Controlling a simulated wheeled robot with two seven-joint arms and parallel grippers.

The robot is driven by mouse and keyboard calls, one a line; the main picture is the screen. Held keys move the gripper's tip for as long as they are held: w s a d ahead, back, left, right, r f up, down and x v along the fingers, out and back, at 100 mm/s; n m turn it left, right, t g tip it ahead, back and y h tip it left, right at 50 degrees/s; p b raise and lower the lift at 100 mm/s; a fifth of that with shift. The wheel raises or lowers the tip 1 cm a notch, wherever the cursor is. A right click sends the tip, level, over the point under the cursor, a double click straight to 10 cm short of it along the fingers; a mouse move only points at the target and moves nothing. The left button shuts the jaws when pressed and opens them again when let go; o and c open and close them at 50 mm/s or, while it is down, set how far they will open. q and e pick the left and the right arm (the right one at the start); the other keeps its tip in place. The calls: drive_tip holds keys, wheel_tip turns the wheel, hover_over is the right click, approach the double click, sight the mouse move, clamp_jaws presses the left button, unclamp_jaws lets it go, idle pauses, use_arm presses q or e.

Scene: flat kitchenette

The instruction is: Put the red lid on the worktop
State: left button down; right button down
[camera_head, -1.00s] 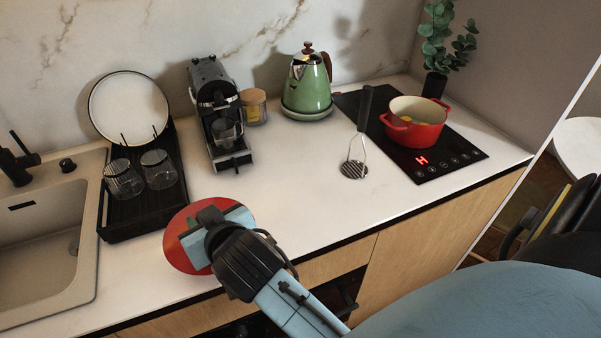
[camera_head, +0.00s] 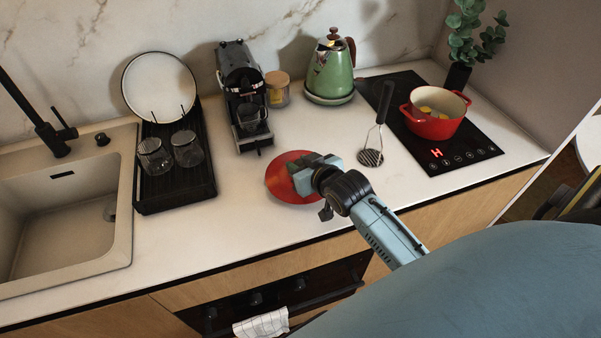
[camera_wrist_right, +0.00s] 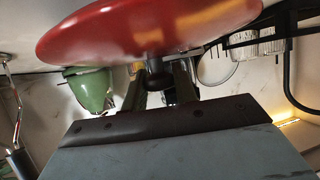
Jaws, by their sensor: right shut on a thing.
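The red lid (camera_head: 283,180) is a round disc at my right gripper (camera_head: 314,174), over the worktop (camera_head: 240,215) between the dish rack and the masher. My right gripper is shut on the lid. In the right wrist view the lid (camera_wrist_right: 150,30) fills the top, and its dark knob (camera_wrist_right: 156,76) sits between the fingers (camera_wrist_right: 160,90). Whether the lid touches the worktop or hangs just above it, I cannot tell. The red pot (camera_head: 435,113) stands uncovered on the hob with yellow food inside. My left gripper is not in view.
A black dish rack (camera_head: 172,190) with glasses and a plate stands left, beside the sink (camera_head: 70,215). A coffee machine (camera_head: 243,95), a jar (camera_head: 277,90) and a green kettle (camera_head: 330,70) stand behind. A masher (camera_head: 371,157) is right of the lid. Worktop is clear in front.

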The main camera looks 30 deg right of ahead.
wheel_tip(320, 180, down, 3)
drive_tip(key=shift+r, duration=0.1)
drive_tip(key=c, duration=1.1)
unclamp_jaws()
drive_tip(key=v, duration=1.2)
